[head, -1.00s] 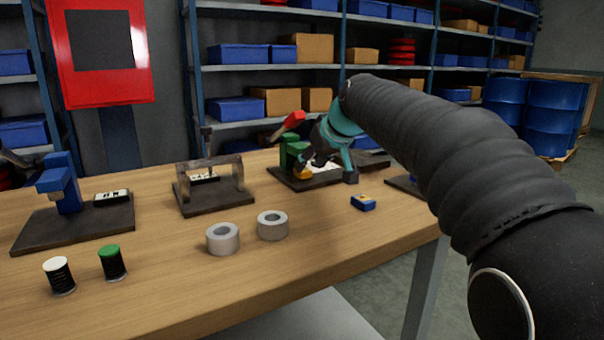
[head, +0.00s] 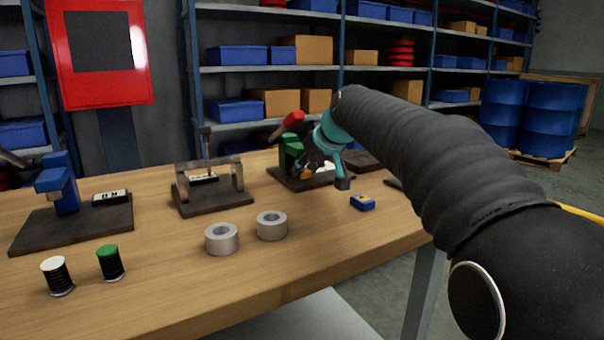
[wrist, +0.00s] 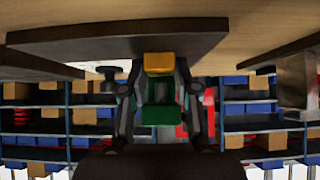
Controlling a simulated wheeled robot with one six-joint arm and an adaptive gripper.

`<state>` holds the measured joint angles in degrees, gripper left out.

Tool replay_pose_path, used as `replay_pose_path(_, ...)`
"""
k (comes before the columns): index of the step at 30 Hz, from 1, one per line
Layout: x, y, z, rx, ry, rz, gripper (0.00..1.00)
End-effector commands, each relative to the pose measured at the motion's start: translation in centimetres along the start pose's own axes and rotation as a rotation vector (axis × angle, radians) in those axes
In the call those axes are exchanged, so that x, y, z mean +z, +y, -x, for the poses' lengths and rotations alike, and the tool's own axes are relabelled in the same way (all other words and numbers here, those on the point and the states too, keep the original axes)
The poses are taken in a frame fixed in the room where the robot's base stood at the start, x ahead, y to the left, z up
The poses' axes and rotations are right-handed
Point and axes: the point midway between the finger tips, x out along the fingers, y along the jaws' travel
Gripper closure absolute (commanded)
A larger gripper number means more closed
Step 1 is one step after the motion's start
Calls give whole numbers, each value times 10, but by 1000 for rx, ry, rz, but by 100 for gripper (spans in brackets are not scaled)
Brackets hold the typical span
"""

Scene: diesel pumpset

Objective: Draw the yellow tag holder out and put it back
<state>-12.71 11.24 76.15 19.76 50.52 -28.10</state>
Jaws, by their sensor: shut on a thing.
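The yellow tag holder (head: 306,174) is small and sits low beside the green stand (head: 290,150) on a dark base plate (head: 283,178). My gripper (head: 320,167) is shut on it and partly hides it in the head view. In the wrist view the yellow holder (wrist: 158,62) shows between the two dark fingers of my gripper (wrist: 159,78), with the green part (wrist: 160,110) in line with it. I cannot tell whether the holder is still seated in the stand. A red part (head: 292,119) tops the stand.
Two grey rings (head: 272,226), two spools (head: 110,263) and a small blue block (head: 362,202) lie on the table (head: 330,245). The front middle is clear.

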Motion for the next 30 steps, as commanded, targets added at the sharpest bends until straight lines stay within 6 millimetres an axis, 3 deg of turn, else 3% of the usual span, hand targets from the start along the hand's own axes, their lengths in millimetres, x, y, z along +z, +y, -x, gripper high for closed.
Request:
replay_pose_path(8, -1, 0, 2, 0, 0, 0, 93)
replay_pose_path(30, 21, 0, 24, 0, 0, 0, 93)
